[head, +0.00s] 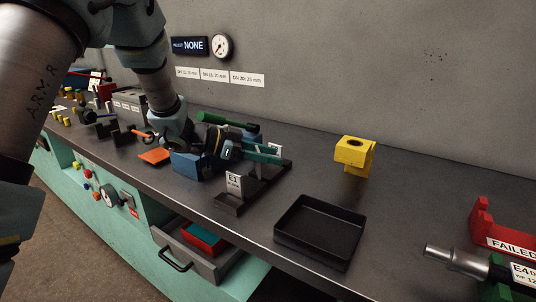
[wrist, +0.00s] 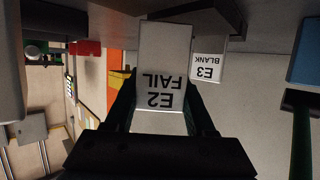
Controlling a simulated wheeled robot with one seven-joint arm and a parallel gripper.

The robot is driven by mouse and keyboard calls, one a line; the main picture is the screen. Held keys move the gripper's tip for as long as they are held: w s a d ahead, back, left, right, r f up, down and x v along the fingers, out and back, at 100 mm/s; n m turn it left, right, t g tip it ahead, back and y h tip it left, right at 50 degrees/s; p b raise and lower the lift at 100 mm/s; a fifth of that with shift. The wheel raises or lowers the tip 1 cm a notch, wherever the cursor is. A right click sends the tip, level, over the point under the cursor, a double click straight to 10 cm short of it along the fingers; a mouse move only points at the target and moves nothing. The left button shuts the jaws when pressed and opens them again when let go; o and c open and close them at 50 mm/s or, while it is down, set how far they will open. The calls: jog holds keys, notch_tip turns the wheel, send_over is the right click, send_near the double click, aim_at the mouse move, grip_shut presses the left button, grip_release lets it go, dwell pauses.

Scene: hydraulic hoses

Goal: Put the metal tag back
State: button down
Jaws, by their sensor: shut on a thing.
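A pale tag marked "E2 FAIL" (wrist: 162,75) stands between the fingers of my gripper (wrist: 163,102) in the wrist view, where its lettering is upside down. My gripper is shut on this tag. A tag marked "E3 BLANK" (wrist: 208,67) is beside and beyond the held tag. The far end of the E2 tag meets a dark edge in the wrist view; I cannot tell whether it touches the rack.
An empty black tray (head: 319,231) lies right of the rack. A yellow block (head: 354,155) stands behind it. A red "FAILED" holder (head: 503,236) and a metal-ended hose fitting (head: 455,258) are at far right. A blue block (head: 190,163) is close under my arm.

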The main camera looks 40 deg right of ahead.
jog(key=shift+f, duration=0.1)
jog(key=shift+f, duration=0.25)
jog(key=shift+c, duration=1.2)
grip_release()
jog(key=shift+r, duration=0.15)
jog(key=shift+r, duration=0.3)
jog(key=b+v, duration=0.1)
jog(key=v, duration=1.1)
jog(key=shift+w, duration=0.15)
